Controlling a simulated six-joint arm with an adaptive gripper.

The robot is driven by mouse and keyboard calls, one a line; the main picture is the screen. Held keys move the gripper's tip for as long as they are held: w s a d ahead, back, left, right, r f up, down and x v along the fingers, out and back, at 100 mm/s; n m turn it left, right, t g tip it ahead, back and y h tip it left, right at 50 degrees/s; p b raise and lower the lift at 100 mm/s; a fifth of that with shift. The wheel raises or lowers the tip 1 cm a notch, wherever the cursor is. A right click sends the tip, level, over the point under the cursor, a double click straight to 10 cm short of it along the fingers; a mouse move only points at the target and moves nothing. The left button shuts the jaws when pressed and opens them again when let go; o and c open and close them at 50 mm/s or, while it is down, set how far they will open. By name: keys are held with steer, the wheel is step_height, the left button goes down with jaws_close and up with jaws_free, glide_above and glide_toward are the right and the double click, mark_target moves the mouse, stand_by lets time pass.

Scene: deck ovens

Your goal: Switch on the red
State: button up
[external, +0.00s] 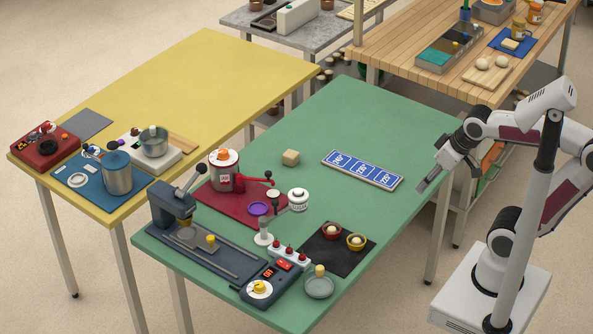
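Several red things are in view, and I cannot tell which one the task means. A white switch box (288,257) with red knobs stands on the green table, behind a dark blue unit (261,288) with a small red display. A red-and-metal pot (224,172) with a red lever stands on a red mat (237,206). A red box (46,148) with a black round top sits at the left end of the yellow table. My gripper (427,184) hangs over the right edge of the green table, apart from all of these. Its finger opening is too small to judge.
A dark mat (325,257) holds red and yellow bowls. A blue press (172,203) stands at the left. The table's far half is mostly clear.

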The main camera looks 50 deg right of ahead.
steer(key=w+a, duration=0.4)
steer(key=w, duration=0.5)
glide_above(279, 260)
steer(key=s, duration=0.4)
step_height(279, 260, down, 16)
steer(key=shift+g, duration=0.4)
steer(key=shift+f, duration=0.1)
steer(key=shift+x, duration=3.85)
steer(key=shift+c, duration=0.3)
jaws_close()
